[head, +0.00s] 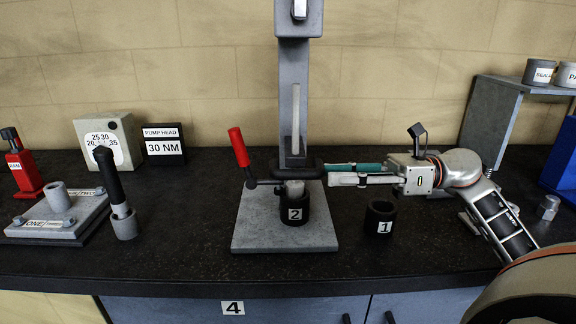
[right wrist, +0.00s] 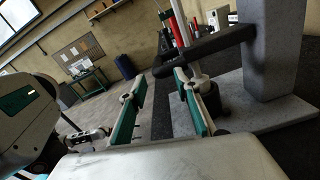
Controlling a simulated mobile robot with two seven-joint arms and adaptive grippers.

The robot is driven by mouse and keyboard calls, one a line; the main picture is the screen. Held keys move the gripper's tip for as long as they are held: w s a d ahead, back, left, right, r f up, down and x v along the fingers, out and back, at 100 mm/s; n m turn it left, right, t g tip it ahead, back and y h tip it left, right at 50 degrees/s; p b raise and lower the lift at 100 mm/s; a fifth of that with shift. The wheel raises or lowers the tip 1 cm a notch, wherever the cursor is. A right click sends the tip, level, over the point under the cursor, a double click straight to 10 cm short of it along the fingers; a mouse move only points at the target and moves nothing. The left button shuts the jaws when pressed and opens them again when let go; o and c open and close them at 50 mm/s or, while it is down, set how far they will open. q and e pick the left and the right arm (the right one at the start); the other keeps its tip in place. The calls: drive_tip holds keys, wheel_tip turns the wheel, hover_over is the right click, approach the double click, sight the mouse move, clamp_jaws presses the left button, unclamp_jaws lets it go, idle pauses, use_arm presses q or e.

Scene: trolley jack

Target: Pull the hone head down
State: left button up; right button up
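The hone stand's grey column (head: 293,85) rises from a grey base plate (head: 256,226). Its black hone head (head: 313,171) surrounds the pale rod just above the black cylinder marked 2 (head: 296,211). A lever with a red grip (head: 239,147) sticks out to the left. My right gripper (head: 328,173) comes in from the right, level with the head, its tips close to the head's right side. In the right wrist view its fingers (right wrist: 160,82) are apart with nothing held, and the black head (right wrist: 206,51) lies just beyond them. I cannot tell whether they touch. My left gripper is not in view.
A second black cylinder, marked 1 (head: 380,216), stands below my right gripper. A grey shelf (head: 492,112) stands at the right. A black-handled tool (head: 112,190) and a plate marked ONE (head: 60,218) are on the left. The bench front is clear.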

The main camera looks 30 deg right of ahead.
sight(303, 179)
drive_tip(key=p+x, duration=0.1)
drive_tip(key=x, duration=0.5)
drive_tip(key=shift+a+r+p, duration=0.2)
drive_tip(key=shift+a+p, duration=0.05)
drive_tip(key=shift+p, duration=0.1)
drive_tip(key=shift+w+a+f, duration=0.1)
drive_tip(key=shift+w+a, duration=0.15)
drive_tip(key=shift+a, duration=0.2)
drive_tip(key=shift+f, duration=0.1)
clamp_jaws()
